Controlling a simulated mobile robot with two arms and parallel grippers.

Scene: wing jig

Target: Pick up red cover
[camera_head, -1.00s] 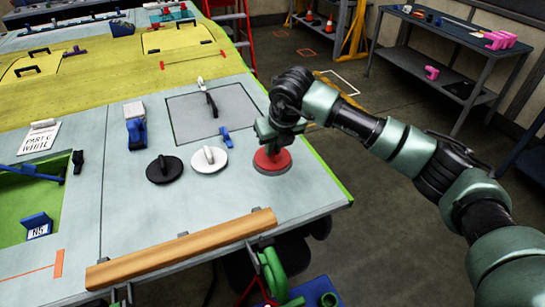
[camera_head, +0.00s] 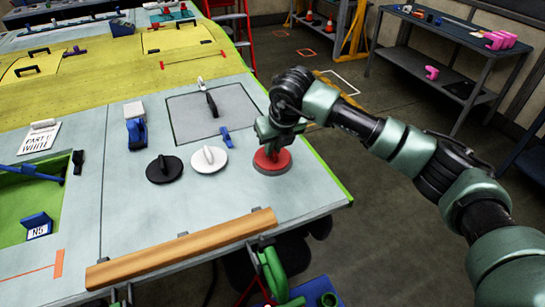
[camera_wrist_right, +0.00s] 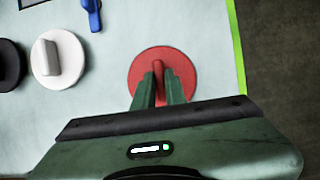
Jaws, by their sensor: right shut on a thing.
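The red cover (camera_head: 284,164) is a round disc with an upright handle, at the right part of the light table in the head view. It also shows in the right wrist view (camera_wrist_right: 143,70). My right gripper (camera_head: 270,146) is above it with its fingers on either side of the handle, shut on it. The wrist view shows the two fingertips (camera_wrist_right: 160,86) around the handle. The cover appears to rest on the table; a small gap beneath it cannot be told. My left gripper is not in view.
A white cover (camera_head: 209,168) and a black cover (camera_head: 164,176) lie to the left. A blue clamp (camera_head: 226,137) lies behind, by the grey square (camera_head: 240,112). A wooden bar (camera_head: 180,251) runs along the front edge. The table's green right edge (camera_head: 335,183) is close.

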